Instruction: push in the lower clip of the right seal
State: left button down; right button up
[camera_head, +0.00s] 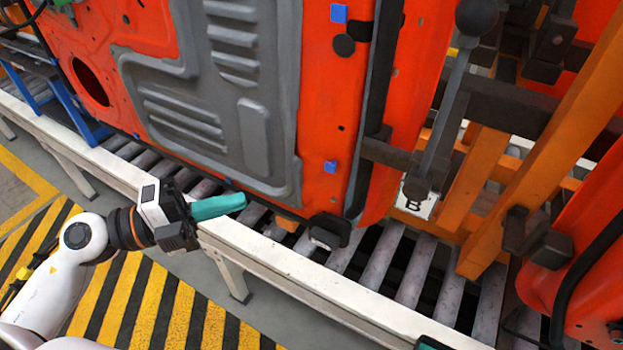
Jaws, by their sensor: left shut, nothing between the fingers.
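The orange door with a grey inner panel (258,140) stands upright over the roller line. A dark seal strip (366,150) runs down its right side. Left of the strip, a small blue clip (331,167) sits low on the orange door face, and another blue clip (338,13) sits near the top. I cannot tell how far either is pressed in. My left gripper (240,201) has teal fingers, shut and empty, over the conveyor's near rail, left of and below the lower clip, apart from it. A teal tip, probably of my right gripper (430,344), shows at the bottom edge.
The conveyor's white rail (290,264) crosses in front of the door, with grey rollers (383,256) behind it. An orange frame (545,140) and another orange panel (590,270) stand at right. A dark lever (445,110) hangs right of the seal. Striped floor is bare at lower left.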

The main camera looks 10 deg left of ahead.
pick_arm(q)
jog(key=shift+s+d+r+m+g, duration=0.35)
jog(key=shift+s+d+m+g, duration=0.2)
jog(key=shift+s, duration=0.1)
jog(key=p, duration=0.5)
send_over(312, 178)
jog(key=s+d, duration=0.1)
jog(key=s, duration=0.4)
jog(key=shift+s+d, duration=0.1)
jog(key=shift+d, duration=0.05)
